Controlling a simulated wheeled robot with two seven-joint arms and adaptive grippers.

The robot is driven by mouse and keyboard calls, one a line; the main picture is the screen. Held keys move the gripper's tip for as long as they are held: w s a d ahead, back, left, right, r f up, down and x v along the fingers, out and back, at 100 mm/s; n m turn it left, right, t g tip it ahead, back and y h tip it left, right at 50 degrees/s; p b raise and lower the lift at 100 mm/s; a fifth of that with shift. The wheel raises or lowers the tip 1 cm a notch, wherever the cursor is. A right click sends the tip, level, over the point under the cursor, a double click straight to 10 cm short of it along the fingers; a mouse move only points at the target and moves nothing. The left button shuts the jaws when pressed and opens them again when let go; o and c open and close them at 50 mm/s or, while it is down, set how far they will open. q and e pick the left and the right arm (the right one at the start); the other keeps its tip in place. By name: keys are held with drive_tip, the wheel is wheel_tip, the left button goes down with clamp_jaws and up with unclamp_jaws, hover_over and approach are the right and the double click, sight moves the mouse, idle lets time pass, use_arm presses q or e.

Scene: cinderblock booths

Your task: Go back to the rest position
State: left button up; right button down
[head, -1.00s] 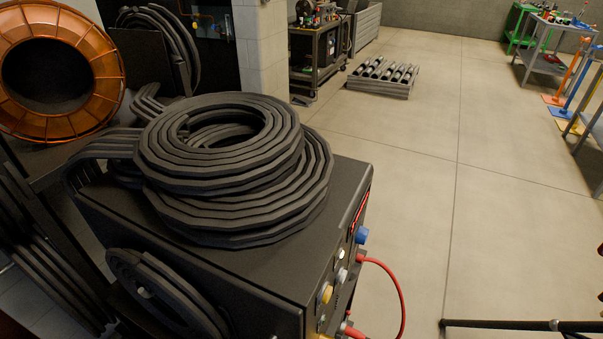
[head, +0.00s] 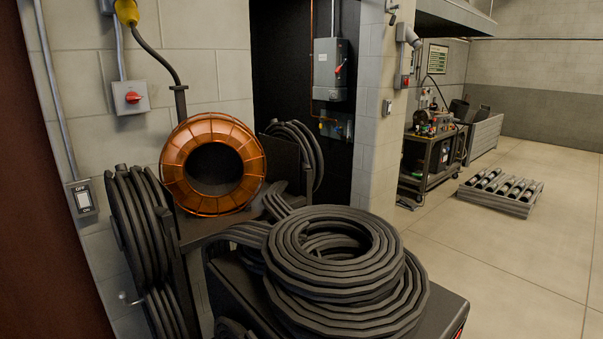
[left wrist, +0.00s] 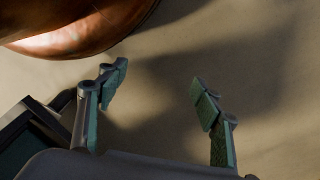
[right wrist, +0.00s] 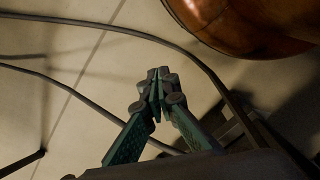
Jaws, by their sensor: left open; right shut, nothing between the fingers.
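My left gripper (left wrist: 160,95) shows in the left wrist view with its two fingers spread wide and nothing between them, above a tan floor. My right gripper (right wrist: 158,88) shows in the right wrist view with its fingertips together and nothing held. Neither gripper appears in the head view. A rounded copper-brown surface (left wrist: 80,25) is at the upper left of the left wrist view, apart from the fingers. A similar copper-brown surface (right wrist: 250,22) is at the upper right of the right wrist view, also apart from the fingertips.
Coiled black cable (head: 335,255) lies on a dark machine (head: 445,310). An orange wire spool (head: 175,165) stands behind it by the block wall. A rack of cylinders (head: 500,192) sits on the floor at right. Dark cables (right wrist: 120,30) cross the right wrist view.

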use_arm(q)
drive_tip(key=s+a+f+p, duration=0.3)
drive_tip(key=s+p, duration=0.5)
drive_tip(key=s+a+f+p, duration=0.3)
drive_tip(key=s+p, duration=0.5)
drive_tip(key=s, duration=0.1)
drive_tip(key=shift+a+f+m+y+p, duration=0.25)
drive_tip(key=shift+f+m+y+p, duration=0.05)
drive_tip(key=shift+f+y+p, duration=0.1)
use_arm(e)
drive_tip(key=s+d+f, duration=0.3)
drive_tip(key=s, duration=0.5)
drive_tip(key=s+d+f, duration=0.3)
drive_tip(key=s, duration=0.6)
drive_tip(key=shift+f+n+h, duration=0.3)
drive_tip(key=shift+f+h, duration=0.1)
drive_tip(key=shift+d, duration=0.1)
